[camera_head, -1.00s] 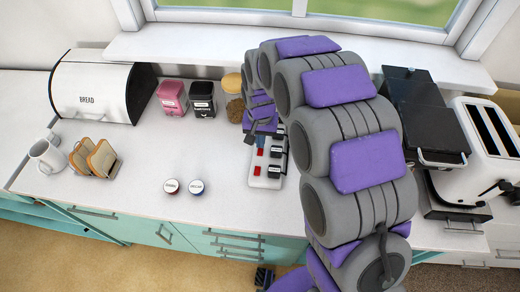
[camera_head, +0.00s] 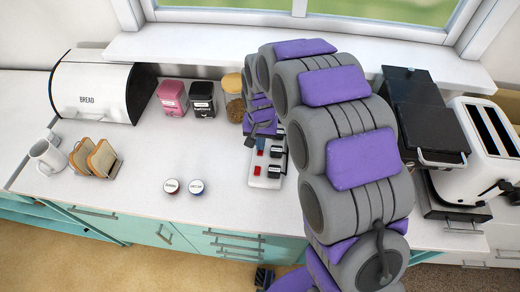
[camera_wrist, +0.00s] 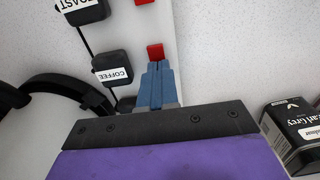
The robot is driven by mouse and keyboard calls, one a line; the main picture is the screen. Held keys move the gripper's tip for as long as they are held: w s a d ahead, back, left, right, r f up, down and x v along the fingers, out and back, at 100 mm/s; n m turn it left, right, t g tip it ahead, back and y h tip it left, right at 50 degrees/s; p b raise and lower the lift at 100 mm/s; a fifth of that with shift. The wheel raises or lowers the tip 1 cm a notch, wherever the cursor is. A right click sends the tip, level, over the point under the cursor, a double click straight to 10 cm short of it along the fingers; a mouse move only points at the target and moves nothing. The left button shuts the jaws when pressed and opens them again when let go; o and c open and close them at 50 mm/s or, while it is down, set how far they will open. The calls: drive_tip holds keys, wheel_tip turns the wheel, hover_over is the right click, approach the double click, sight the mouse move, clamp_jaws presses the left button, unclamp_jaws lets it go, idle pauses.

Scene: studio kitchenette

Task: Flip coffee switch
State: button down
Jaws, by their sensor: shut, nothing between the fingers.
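A white switch strip (camera_head: 266,183) lies on the counter, with red switches and black plugs. In the wrist view, one red switch (camera_wrist: 155,52) shows on the strip (camera_wrist: 185,45), just beyond my fingertips. The black plug labelled COFFEE (camera_wrist: 112,68) is beside it, to the left. A plug labelled TOAST (camera_wrist: 82,10) is further up. My gripper (camera_wrist: 156,66) is shut and empty, its blue fingers over the strip right at the red switch. I cannot tell if they touch it. In the head view my gripper (camera_head: 261,143) is at the strip's far end.
Pink (camera_head: 172,97) and black (camera_head: 201,99) tins and a jar (camera_head: 236,110) stand behind the strip. A toast rack (camera_head: 95,158), mug (camera_head: 47,156) and bread bin (camera_head: 100,90) are further left. A toaster (camera_head: 478,155) is at right.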

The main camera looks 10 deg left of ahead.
drive_tip(key=shift+r+p, duration=1.6)
drive_tip(key=shift+r, duration=1.8)
drive_tip(key=shift+d+r, duration=0.1)
drive_tip(key=shift+d, duration=0.05)
drive_tip(key=s+d+r+g, duration=0.1)
drive_tip(key=s+d+r, duration=0.4)
drive_tip(key=s+d, duration=0.25)
drive_tip(key=s+d+r, duration=0.5)
drive_tip(key=s+d, duration=0.2)
drive_tip(key=d, duration=0.2)
drive_tip(key=s+d, duration=0.3)
drive_tip(key=s, duration=0.5)
drive_tip(key=s+d, duration=0.3)
drive_tip(key=s, duration=0.6)
drive_tip(key=shift+d+r+m+g, duration=0.3)
drive_tip(key=shift+d+r+g, duration=0.05)
drive_tip(key=shift+r+g, duration=0.05)
